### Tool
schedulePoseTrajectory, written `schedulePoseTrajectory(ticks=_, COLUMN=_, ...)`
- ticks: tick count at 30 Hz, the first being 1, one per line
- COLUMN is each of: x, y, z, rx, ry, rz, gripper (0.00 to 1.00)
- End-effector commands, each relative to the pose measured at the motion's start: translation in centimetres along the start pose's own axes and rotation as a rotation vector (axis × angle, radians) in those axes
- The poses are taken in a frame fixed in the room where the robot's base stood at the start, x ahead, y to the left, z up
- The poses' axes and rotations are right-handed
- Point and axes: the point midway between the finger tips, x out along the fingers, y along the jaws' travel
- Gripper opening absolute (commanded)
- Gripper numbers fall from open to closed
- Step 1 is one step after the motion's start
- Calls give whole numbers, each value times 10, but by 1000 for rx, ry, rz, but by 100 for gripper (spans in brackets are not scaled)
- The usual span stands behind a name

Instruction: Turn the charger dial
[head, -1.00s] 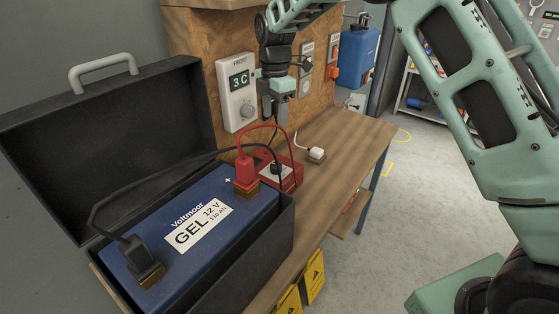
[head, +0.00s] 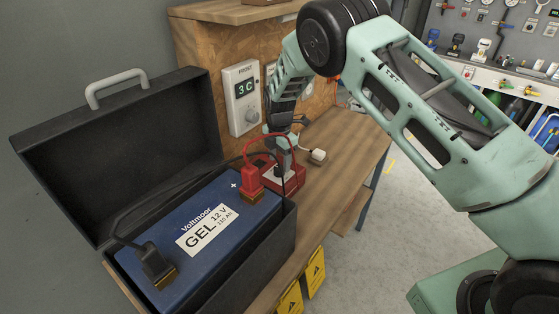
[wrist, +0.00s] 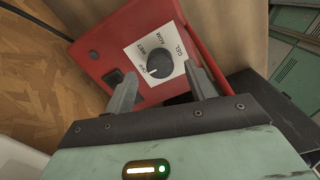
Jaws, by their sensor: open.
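The charger is a red box (head: 294,183) on the bench beside the battery, partly hidden by my gripper and cables in the head view. In the wrist view the red charger (wrist: 122,38) shows a white label with OFF, WET, GEL and AGM. Its black dial (wrist: 160,64) has a white pointer turned toward OFF. My gripper (wrist: 163,90) is open, its two fingers apart, one on each side below the dial, and nothing is between them. The blue battery (head: 175,243) is marked GEL 12 V and sits in an open black case.
Red and black clamps (head: 250,178) with cables sit on the battery. A white plug (head: 318,156) lies on the wooden bench (head: 335,138). A FROST thermostat (head: 242,97) reading 3 C is on the back panel. The bench's right side is mostly clear.

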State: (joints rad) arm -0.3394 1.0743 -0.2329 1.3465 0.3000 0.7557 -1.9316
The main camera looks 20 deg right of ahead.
Motion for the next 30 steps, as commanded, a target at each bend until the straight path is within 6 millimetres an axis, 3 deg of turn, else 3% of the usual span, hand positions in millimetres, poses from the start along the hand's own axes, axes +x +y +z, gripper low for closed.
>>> schedulePoseTrajectory(ticks=6, x=22, y=0, z=0, rx=0, ry=0, rz=0, gripper=55)
schedulePoseTrajectory(ticks=17, x=28, y=0, z=0, rx=0, ry=0, rz=1, gripper=55)
schedulePoseTrajectory(ticks=22, x=27, y=0, z=0, rx=0, ry=0, rz=1, gripper=11)
schedulePoseTrajectory(ticks=30, x=28, y=1, z=0, rx=14, ry=0, rz=2, gripper=10)
